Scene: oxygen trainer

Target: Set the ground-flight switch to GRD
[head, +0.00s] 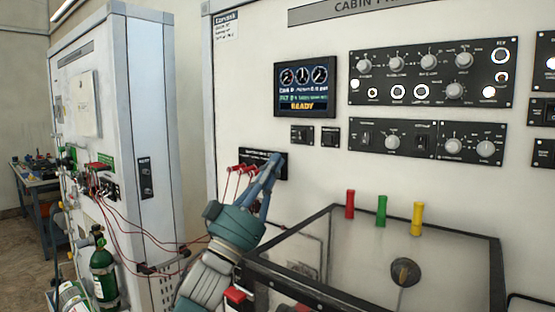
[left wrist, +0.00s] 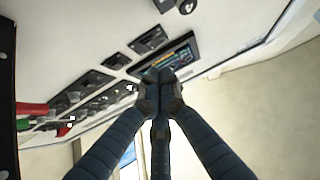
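My right gripper is not in view.
A display (head: 305,89) reading READY sits above two small switch modules (head: 302,135). Knob panels (head: 433,73) are to the right. A clear-topped box (head: 380,255) juts out below, near red, green and yellow handles (head: 381,210). A green cylinder (head: 103,265) stands at left.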

